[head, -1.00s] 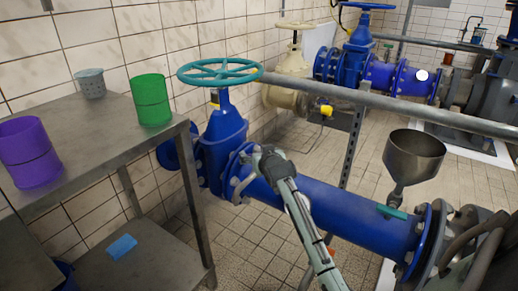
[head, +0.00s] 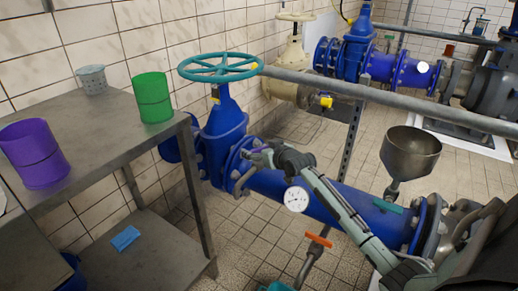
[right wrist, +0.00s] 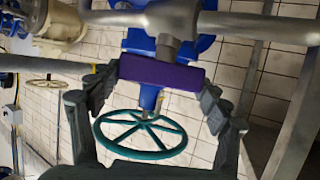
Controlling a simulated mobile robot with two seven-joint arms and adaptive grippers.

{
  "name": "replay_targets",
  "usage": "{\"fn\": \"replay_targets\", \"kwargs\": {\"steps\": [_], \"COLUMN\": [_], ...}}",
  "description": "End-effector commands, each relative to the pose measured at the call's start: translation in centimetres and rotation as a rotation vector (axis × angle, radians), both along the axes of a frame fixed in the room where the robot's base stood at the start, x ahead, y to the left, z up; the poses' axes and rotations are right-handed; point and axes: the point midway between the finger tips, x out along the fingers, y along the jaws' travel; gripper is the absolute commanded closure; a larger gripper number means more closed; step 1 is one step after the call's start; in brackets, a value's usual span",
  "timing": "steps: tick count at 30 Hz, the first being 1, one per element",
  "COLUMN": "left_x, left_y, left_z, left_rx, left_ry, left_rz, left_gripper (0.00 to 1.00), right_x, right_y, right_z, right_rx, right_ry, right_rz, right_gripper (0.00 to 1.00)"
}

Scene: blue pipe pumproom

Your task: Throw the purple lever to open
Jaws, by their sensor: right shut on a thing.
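The purple lever (right wrist: 160,72) is a flat bar on a grey valve stem in the right wrist view. It lies crosswise between the two fingers of my right gripper (right wrist: 158,98), with a finger at each end. I take the gripper to be shut on it. The lever is hidden there behind the gripper and arm. My left gripper is not in view.
A teal handwheel (head: 219,67) stands behind the gripper. A grey rail (head: 390,95) crosses the scene. A gauge (head: 296,199) and an orange lever (head: 318,240) are near my arm. A metal table (head: 100,135) with purple and green cups is at left.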

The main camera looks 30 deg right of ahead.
Motion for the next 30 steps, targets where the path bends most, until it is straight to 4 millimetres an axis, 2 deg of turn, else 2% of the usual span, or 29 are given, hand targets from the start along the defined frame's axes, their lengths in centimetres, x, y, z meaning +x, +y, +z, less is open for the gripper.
{"fn": "replay_targets", "kwargs": {"steps": [2, 3, 8, 20, 23, 30], "left_x": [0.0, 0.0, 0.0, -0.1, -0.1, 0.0], "left_y": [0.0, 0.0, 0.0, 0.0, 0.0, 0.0], "left_z": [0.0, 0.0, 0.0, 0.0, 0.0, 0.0], "left_rx": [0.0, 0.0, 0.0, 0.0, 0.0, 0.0], "left_ry": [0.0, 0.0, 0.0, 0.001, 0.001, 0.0], "left_rz": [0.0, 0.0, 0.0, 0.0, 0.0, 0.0], "left_gripper": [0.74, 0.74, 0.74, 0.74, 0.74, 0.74], "right_x": [0.0, 0.0, 0.0, -0.3, -1.2, -5.8], "right_y": [-0.1, -0.1, 0.0, 0.0, 0.2, 0.7], "right_z": [-0.1, -0.1, -0.1, 0.1, 0.5, 2.3], "right_rx": [-0.002, -0.002, -0.002, -0.001, -0.002, -0.003], "right_ry": [0.002, 0.002, 0.001, 0.0, -0.001, 0.001], "right_rz": [-0.001, -0.001, -0.001, -0.001, 0.001, 0.001], "right_gripper": [0.52, 0.22, 0.02, 0.02, 0.02, 0.02]}}
